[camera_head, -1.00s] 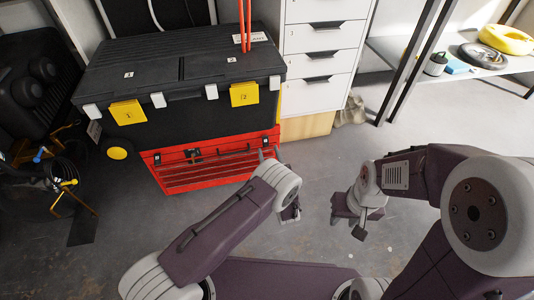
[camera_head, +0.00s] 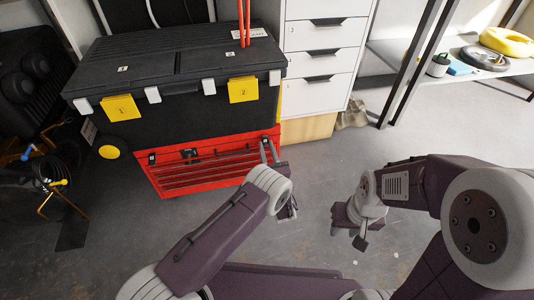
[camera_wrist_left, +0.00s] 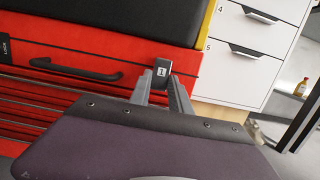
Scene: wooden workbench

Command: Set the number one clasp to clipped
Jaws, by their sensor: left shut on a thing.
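A yellow clasp marked 1 (camera_head: 120,107) hangs on the front of the black toolbox (camera_head: 210,110), at the left; a yellow clasp marked 2 (camera_head: 243,89) is at the right. Below, the red tool chest (camera_head: 205,163) has a small black latch at its left end and another black latch (camera_wrist_left: 161,71) with a white label, too small to read, at its right end. My left gripper (camera_head: 268,150) is at that right end. In the wrist view its fingers (camera_wrist_left: 165,82) are closed around this latch. My right gripper (camera_head: 349,236) is open and empty above the floor.
A white drawer cabinet (camera_head: 318,60) stands right of the toolbox. A shelf with a yellow ring (camera_head: 507,41) is at the far right. Cables and a dark machine (camera_head: 30,85) crowd the left.

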